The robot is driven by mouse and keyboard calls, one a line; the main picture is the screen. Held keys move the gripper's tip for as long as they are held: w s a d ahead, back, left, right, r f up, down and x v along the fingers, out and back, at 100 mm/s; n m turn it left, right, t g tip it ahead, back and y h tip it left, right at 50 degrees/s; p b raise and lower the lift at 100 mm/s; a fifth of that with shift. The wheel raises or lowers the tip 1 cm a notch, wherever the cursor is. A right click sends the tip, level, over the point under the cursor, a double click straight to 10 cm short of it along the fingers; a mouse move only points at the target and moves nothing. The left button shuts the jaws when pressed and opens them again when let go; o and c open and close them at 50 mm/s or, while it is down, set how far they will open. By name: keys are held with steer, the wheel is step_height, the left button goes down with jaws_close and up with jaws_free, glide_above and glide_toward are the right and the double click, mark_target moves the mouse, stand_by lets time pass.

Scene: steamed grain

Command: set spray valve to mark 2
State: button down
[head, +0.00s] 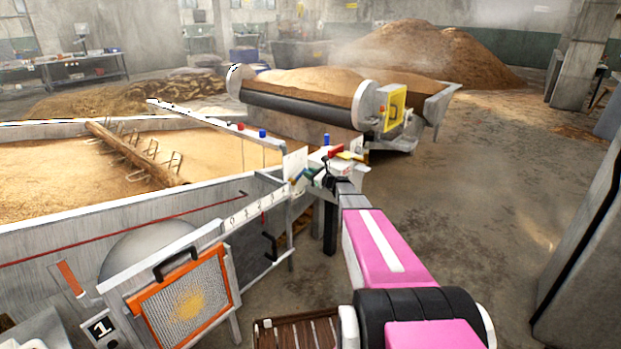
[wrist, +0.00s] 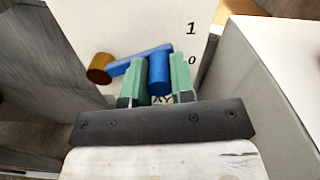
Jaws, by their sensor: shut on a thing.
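The spray valve is a blue lever (wrist: 130,63) on a brass-coloured hub (wrist: 99,74), with a blue round handle (wrist: 159,75) standing out from it. It sits on a white plate (wrist: 145,20) with marks 1 and 0 at its right. The lever slants up to the right, its end pointing between 0 and 1; mark 2 is not in the wrist view. My gripper (wrist: 160,80) has green fingers, one on each side of the handle, shut on it. In the head view the plate (head: 294,161) is small, and my arm partly hides the lever.
A grain trough (head: 120,205) with a rake bar lies left. A scale strip (head: 255,208) and an orange-framed mesh panel (head: 187,300) stand in front. A roller machine (head: 310,105) is behind. A grey cabinet (head: 590,235) stands right; the floor between is clear.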

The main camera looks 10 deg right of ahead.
steer(key=shift+s+a+r+n, duration=0.2)
steer(key=shift+r+n, duration=0.25)
steer(key=shift+n, duration=0.3)
steer(key=shift+s+a+r+n, duration=0.25)
steer(key=shift+r+n, duration=0.25)
steer(key=shift+n, duration=0.3)
steer(key=shift+s+a+r+n, duration=0.2)
steer(key=shift+r+n, duration=0.25)
steer(key=shift+n, duration=0.3)
steer(key=c, duration=1)
jaws_free()
steer(key=shift+o, duration=0.2)
steer(key=v, duration=1)
steer(key=shift+s+d, duration=0.2)
steer(key=shift+s, duration=0.05)
